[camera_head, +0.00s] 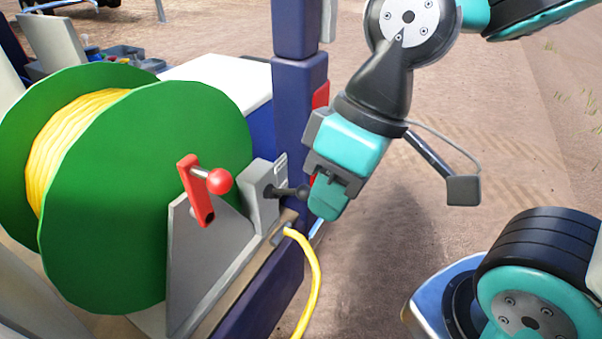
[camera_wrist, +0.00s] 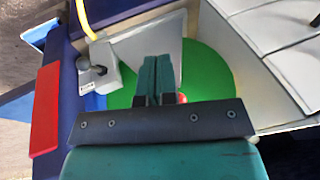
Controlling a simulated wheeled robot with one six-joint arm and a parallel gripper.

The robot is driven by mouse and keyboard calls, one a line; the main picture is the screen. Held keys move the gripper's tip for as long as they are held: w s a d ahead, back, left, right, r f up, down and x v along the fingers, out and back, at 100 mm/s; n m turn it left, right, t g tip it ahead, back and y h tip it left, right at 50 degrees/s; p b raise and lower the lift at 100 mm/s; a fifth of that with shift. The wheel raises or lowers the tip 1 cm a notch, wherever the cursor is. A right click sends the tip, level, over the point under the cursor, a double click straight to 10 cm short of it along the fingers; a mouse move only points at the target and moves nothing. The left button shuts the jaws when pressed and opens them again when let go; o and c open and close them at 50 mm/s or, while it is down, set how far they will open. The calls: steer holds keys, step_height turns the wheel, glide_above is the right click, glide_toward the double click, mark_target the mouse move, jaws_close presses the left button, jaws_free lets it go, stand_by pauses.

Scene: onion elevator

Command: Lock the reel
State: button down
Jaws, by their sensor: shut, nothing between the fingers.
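The green reel (camera_head: 130,190), wound with yellow hose (camera_head: 72,135), stands at the left in the head view. A red crank (camera_head: 196,190) with a red ball knob is on its near side. Beside it, a grey lock block (camera_head: 262,200) carries a dark lever (camera_head: 288,191) with a round knob, pointing right. My gripper (camera_head: 325,208) is shut and empty, and overlaps the knob's end in the head view. In the wrist view, my shut fingers (camera_wrist: 157,75) point toward the green reel disc (camera_wrist: 208,70). The dark knob (camera_wrist: 83,63) is left of them, apart. The crank is mostly hidden.
A dark blue post (camera_head: 298,120) rises behind the lock block, with red parts on it. Yellow hose (camera_head: 314,280) hangs over the blue frame edge below. A grey bracket plate (camera_head: 205,265) stands by the reel. Open ground (camera_head: 400,250) lies to the right.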

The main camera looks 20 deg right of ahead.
steer(key=w+d+m+h+p, duration=0.2)
steer(key=w+m+h, duration=0.1)
steer(key=w+m, duration=0.55)
steer(key=m+h+p, duration=0.2)
steer(key=m+h, duration=0.3)
steer(key=m, duration=0.4)
glide_above(300, 187)
steer(key=a, duration=0.5)
steer(key=shift+w+d+f+g, duration=0.25)
steer(key=shift+w+g, duration=0.15)
steer(key=shift+w, duration=0.05)
steer(key=p+x, duration=0.1)
steer(key=x, duration=0.3)
steer(key=p+x, duration=0.1)
steer(key=x, duration=0.4)
steer(key=p+x, duration=0.2)
steer(key=x, duration=0.3)
steer(key=shift+a+f, duration=0.1)
steer(key=shift+a, duration=0.2)
steer(key=shift+a+f+y, duration=0.1)
steer(key=shift+y, duration=0.2)
